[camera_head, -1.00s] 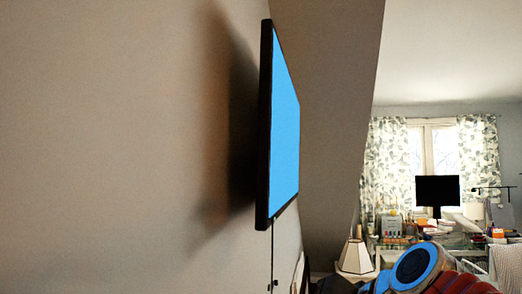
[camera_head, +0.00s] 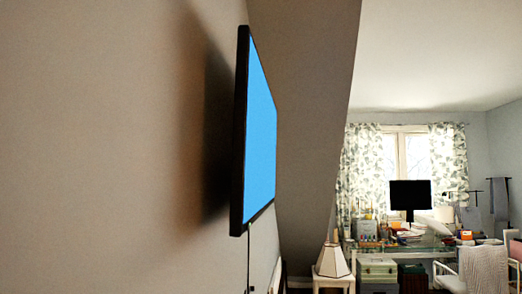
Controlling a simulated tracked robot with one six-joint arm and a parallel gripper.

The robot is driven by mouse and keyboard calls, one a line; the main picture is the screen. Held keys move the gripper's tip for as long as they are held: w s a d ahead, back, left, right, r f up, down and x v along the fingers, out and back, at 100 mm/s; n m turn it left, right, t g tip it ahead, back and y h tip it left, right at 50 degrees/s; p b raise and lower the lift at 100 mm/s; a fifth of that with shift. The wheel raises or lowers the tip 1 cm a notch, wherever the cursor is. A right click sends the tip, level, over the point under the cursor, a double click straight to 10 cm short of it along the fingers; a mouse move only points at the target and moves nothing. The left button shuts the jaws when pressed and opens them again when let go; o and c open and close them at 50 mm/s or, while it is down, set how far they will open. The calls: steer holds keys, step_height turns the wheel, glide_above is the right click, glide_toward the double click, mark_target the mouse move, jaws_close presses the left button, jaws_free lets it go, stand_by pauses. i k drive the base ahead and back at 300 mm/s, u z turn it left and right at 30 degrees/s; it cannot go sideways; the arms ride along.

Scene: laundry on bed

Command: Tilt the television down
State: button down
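The television (camera_head: 261,135) hangs on the wall at the left of the middle of the head view. I see it steeply from the side, with a thick black edge and a bright blue screen facing right. It stands near upright, and I cannot tell its exact tilt. A dark shadow falls on the wall behind it, and its mount is hidden. A thin cable hangs below it. My gripper is not in view.
A lamp (camera_head: 332,260) stands on a small white table below and right of the television. Farther back, a cluttered desk (camera_head: 425,246) with a black monitor (camera_head: 410,195) stands before a curtained window. A white chair (camera_head: 484,268) is at the lower right.

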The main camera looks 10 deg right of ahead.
mark_target(252, 191)
steer(key=u, duration=0.05)
steer(key=k, duration=0.5)
steer(key=z, duration=0.65)
steer(key=i, duration=1.3)
steer(key=u, duration=0.95)
